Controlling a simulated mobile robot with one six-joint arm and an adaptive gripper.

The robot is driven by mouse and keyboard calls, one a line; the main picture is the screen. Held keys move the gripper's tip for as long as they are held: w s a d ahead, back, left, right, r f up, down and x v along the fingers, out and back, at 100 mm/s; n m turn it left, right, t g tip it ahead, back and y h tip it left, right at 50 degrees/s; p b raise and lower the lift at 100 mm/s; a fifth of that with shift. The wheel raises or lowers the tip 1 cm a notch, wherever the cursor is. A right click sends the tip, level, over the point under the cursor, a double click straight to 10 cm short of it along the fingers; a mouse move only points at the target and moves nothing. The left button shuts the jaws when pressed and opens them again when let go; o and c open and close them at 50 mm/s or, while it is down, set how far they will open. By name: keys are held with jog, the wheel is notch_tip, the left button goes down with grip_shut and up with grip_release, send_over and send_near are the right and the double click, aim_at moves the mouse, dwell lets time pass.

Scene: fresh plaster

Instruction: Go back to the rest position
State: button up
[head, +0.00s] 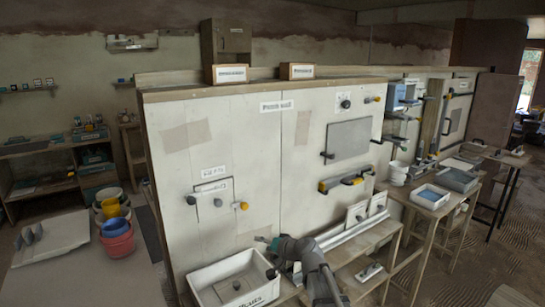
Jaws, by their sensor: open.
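My gripper (265,240) is in the head view at the lower middle, at the end of my grey arm. It is small and partly hidden by my own wrist. It is open, and I see nothing held in it. It is in front of the lower part of the pale wall panel (240,135), near the back right corner of a white tray (205,279). I cannot tell its exact distance from the panel or the tray.
A ledge with upright white plates (357,215) is to the right of my arm. A yellow-ended bar handle (346,180) and a grey plate (348,139) are on the panel. Stacked buckets (116,238) stand at left. A white bucket (398,173) and trays are at right.

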jog(key=s+d+f+n+g+h+p, duration=0.1)
jog(key=s+d+f+g+h+p, duration=0.1)
jog(key=s+d, duration=0.8)
jog(key=s+d+f+n+g+h+p, duration=0.1)
jog(key=s+d+f+g+h+p, duration=0.2)
jog(key=s+d+g+h, duration=0.4)
jog(key=s+d+h+p, duration=0.1)
jog(key=s+d, duration=0.1)
jog(key=s, duration=0.4)
jog(key=shift+d, duration=0.4)
jog(key=shift+w, duration=0.1)
